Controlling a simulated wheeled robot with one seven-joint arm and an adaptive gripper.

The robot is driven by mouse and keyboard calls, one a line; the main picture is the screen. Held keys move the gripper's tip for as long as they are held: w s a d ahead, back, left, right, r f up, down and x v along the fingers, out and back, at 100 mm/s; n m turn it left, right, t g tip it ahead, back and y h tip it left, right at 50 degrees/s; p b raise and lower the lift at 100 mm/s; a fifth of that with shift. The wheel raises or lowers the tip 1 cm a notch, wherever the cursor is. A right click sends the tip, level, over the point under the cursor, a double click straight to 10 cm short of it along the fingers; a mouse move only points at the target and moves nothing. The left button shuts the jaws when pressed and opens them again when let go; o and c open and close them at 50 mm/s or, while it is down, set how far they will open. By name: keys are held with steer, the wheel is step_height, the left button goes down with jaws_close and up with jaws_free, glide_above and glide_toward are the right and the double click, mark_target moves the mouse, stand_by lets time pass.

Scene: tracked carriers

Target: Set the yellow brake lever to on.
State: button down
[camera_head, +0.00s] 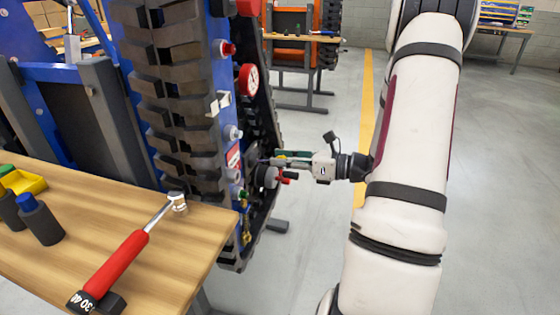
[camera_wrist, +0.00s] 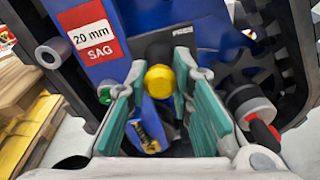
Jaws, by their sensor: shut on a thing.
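The yellow brake lever shows in the wrist view as a round yellow knob (camera_wrist: 159,81) in front of a dark round part on the blue carrier frame. My gripper (camera_wrist: 157,82) has its green-padded fingers on either side of this knob and is shut on it. In the head view my gripper (camera_head: 268,163) is at the lower side of the tracked carrier (camera_head: 185,95). The lever cannot be made out there behind the fingers. The lever's shaft is mostly hidden, and I cannot tell its setting.
A red-and-black rotary part (camera_wrist: 250,105) with a red handle is close right of my fingers. A green round part (camera_wrist: 105,94) and a "20 mm SAG" label (camera_wrist: 92,32) are left. Floor right of my arm is clear.

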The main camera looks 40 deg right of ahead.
steer(key=shift+s+f+t+y, duration=0.1)
steer(key=shift+f+t+y, duration=0.2)
steer(key=shift+f+t, duration=0.3)
steer(key=shift+w+a+f, duration=0.1)
steer(key=shift+w+f, duration=0.1)
steer(key=shift+f, duration=1.1)
steer(key=shift+w+f, duration=0.2)
steer(key=shift+f, duration=1.05)
steer(key=c, duration=1.5)
jaws_free()
steer(key=shift+o, duration=0.5)
steer(key=v, duration=1.2)
